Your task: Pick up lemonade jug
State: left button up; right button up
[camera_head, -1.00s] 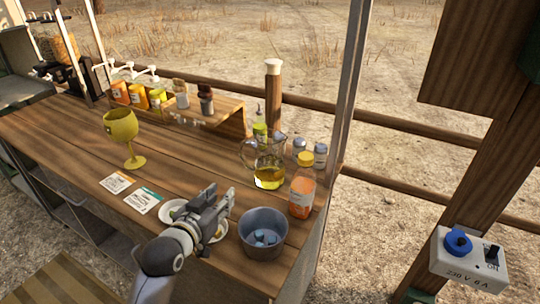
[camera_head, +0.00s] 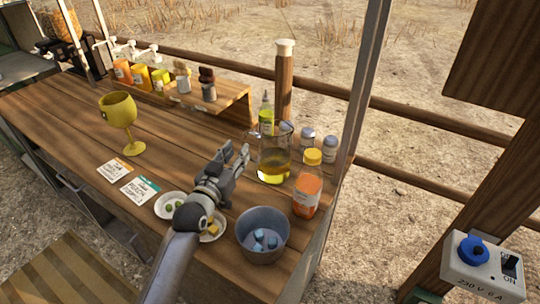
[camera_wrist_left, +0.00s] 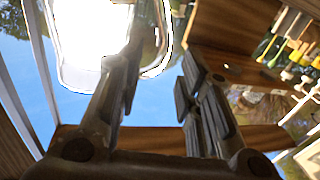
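The lemonade jug (camera_head: 274,168) is clear glass with yellow liquid low inside. It stands upright on the wooden counter (camera_head: 70,130), left of an orange bottle. My left gripper (camera_head: 238,156) is just left of the jug, at its handle side, with its fingers apart. In the left wrist view, a bright clear shape that looks like the jug (camera_wrist_left: 85,50) fills the upper left. One finger of the left gripper (camera_wrist_left: 155,85) overlaps its edge; the other is clear of it. I cannot tell whether they touch. My right gripper is not in view.
An orange bottle (camera_head: 307,188) and two shakers (camera_head: 318,146) stand right of the jug. A green-yellow bottle (camera_head: 266,114) is behind it. A metal bucket (camera_head: 262,232) and small plates (camera_head: 170,206) are in front. A yellow goblet (camera_head: 118,112) stands left.

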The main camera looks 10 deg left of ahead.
aim_at(243, 143)
pick_arm(q)
jog(key=shift+w+d, duration=0.1)
jog(key=shift+w, duration=0.3)
jog(key=w, duration=0.5)
jog(key=shift+d, duration=0.4)
jog(key=shift+w, duration=0.1)
jog(key=shift+c, duration=0.2)
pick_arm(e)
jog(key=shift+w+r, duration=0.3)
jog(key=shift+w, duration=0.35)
